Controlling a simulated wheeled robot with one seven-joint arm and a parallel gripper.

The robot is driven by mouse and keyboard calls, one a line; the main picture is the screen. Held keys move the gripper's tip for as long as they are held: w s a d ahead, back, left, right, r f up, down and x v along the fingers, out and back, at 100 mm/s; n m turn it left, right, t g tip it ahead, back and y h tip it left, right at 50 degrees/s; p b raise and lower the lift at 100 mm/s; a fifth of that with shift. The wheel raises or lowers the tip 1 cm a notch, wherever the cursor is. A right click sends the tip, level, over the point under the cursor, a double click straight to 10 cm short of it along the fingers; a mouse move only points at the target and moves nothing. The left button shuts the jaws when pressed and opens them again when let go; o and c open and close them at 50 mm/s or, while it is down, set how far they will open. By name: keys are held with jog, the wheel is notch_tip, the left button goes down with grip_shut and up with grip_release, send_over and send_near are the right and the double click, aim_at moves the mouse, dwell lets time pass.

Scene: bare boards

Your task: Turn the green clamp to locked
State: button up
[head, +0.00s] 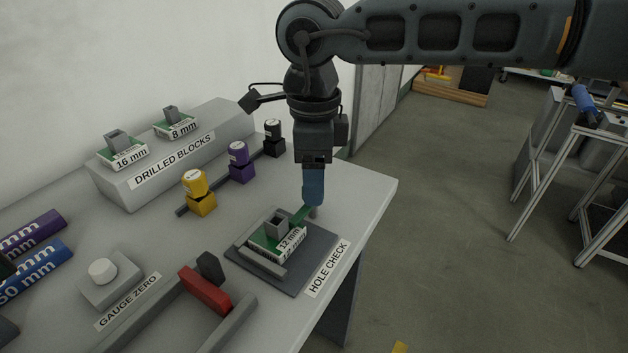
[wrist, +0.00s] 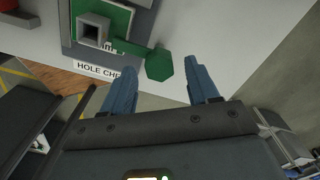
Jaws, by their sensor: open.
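The green clamp (wrist: 159,65) shows in the wrist view as a lever with a hexagonal knob, reaching out from the 12 mm block. In the head view the clamp's arm (head: 300,215) shows beside the block, partly hidden by my gripper. The 12 mm block (head: 277,240) is green and white with a grey square tube on top, and sits on the dark hole check plate (head: 292,281). My gripper (head: 313,200) points down at the plate's far right corner. In the wrist view its blue fingers (wrist: 157,84) are apart, one each side of the knob's near side, with nothing held between them.
A red block (head: 204,290) on grey rails and the gauge zero button (head: 103,271) lie to the left. Yellow (head: 199,192), purple (head: 239,162) and black (head: 273,138) gauges stand behind. The drilled blocks shelf (head: 185,150) is at the back. The table's right edge is close.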

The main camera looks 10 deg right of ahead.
notch_tip(320, 180, up, 6)
jog(key=shift+r, duration=0.15)
dwell(0.3)
